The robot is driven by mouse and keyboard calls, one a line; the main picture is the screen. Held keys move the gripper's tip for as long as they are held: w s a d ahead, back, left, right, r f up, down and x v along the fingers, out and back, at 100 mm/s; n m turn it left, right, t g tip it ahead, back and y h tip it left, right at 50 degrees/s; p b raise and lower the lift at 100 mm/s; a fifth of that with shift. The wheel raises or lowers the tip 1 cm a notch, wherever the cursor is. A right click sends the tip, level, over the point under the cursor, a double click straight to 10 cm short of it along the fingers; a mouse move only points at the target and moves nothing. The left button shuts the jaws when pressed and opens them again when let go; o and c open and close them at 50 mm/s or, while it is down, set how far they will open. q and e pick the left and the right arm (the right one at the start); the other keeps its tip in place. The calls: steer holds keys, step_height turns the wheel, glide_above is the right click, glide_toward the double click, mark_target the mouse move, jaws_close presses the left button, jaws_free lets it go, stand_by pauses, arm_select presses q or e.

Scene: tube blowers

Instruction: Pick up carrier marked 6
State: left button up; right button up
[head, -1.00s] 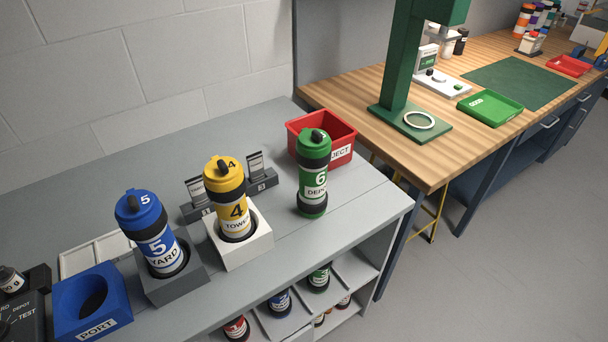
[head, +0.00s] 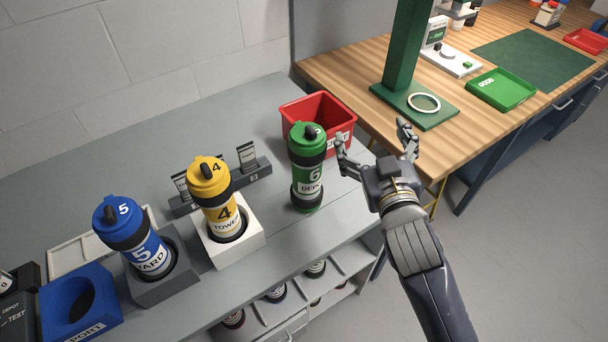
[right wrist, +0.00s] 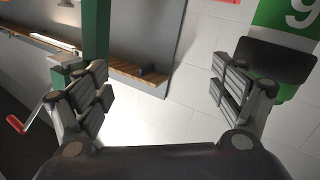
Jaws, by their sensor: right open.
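The green carrier marked 6 (head: 307,178) stands upright on the grey bench, with black bands and a white label. My right gripper (head: 372,138) is open and empty to the right of the carrier in the head view. Its left finger is close beside the carrier's upper part; I cannot tell whether they touch. In the right wrist view the open jaws (right wrist: 161,85) have nothing between them. The carrier (right wrist: 284,85) shows there at the upper right, beyond the right finger, its number upside down and partly cut off. My left gripper is not in view.
A red reject bin (head: 318,112) stands just behind the carrier. A yellow carrier 4 (head: 210,190) and a blue carrier 5 (head: 128,228) sit in holders to the left. A green press stand (head: 404,60) rises from the wooden bench. Bare bench lies in front of the carrier.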

steer(key=s+a+r+n+t+y, duration=0.1)
steer(key=s+a+r+n+y, duration=0.1)
steer(key=a+r+n+y, duration=0.75)
steer(key=s+a+r+n+y, duration=0.35)
steer(key=a+r+y, duration=0.3)
steer(key=r, duration=0.65)
steer(key=s+a+n+g+y, duration=0.2)
steer(key=s+a+n+g, duration=0.4)
steer(key=n+g, duration=0.5)
steer(key=s+a+n+g+y, duration=0.1)
steer(key=s+a+n+g, duration=0.55)
steer(key=n+g, duration=0.45)
steer(key=t+h, duration=0.8)
steer(key=h, duration=1.2)
glide_above(309, 136)
steer(key=s+d, duration=0.2)
step_height(309, 136, down, 15)
steer(key=x, duration=0.1)
steer(key=p+x, duration=0.1)
steer(key=x, duration=0.2)
steer(key=shift+w+a+f+p, duration=0.2)
steer(key=shift+a+p, duration=0.2)
steer(key=p+x, duration=0.2)
steer(key=x, duration=0.1)
steer(key=p+x, duration=0.1)
steer(key=x, duration=0.1)
steer(key=shift+a, duration=0.3)
steer(key=shift+w+f, duration=0.15)
steer(key=shift+f, duration=0.15)
